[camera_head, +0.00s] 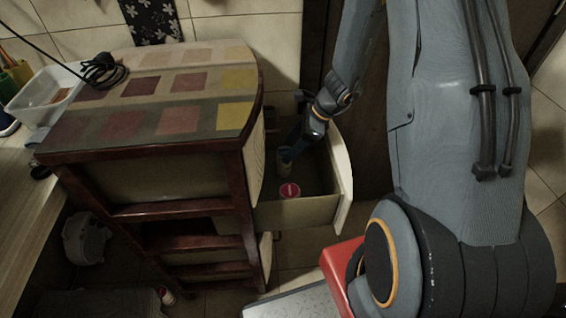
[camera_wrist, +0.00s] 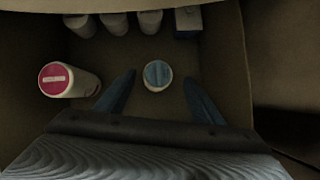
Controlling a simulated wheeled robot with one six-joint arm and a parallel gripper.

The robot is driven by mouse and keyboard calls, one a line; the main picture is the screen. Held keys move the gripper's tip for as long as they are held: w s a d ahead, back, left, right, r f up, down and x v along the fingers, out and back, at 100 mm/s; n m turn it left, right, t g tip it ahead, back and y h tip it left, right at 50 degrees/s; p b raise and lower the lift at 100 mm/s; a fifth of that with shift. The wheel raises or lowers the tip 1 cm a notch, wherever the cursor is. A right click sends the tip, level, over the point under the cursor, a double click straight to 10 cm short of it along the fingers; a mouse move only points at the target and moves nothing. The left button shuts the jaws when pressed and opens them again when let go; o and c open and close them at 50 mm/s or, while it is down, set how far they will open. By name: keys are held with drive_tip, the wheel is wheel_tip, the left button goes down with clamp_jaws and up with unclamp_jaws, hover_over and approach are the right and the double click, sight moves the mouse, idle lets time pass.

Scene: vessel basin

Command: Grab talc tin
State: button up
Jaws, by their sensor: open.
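Several round tins stand in an open drawer (camera_head: 305,212). In the wrist view, a white tin with a blue lid (camera_wrist: 157,74) stands upright between my fingertips, with a gap on both sides. A white tin with a red-pink lid (camera_wrist: 68,80) stands to the left, outside my left finger; its red lid also shows in the head view (camera_head: 289,190). I cannot read which one is talc. My gripper (camera_wrist: 159,80) is open, holds nothing and points down into the drawer; in the head view, it (camera_head: 287,153) is partly dark against the drawer.
More white containers (camera_wrist: 115,22) and a small box (camera_wrist: 188,20) line the drawer's far wall in the wrist view. The drawer walls are close around my gripper.

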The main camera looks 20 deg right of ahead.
drive_tip(key=x, duration=0.4)
drive_tip(key=shift+s+a+f, duration=0.1)
drive_tip(key=shift+s+f, duration=0.05)
drive_tip(key=shift+f, duration=0.1)
drive_tip(key=c, duration=1.3)
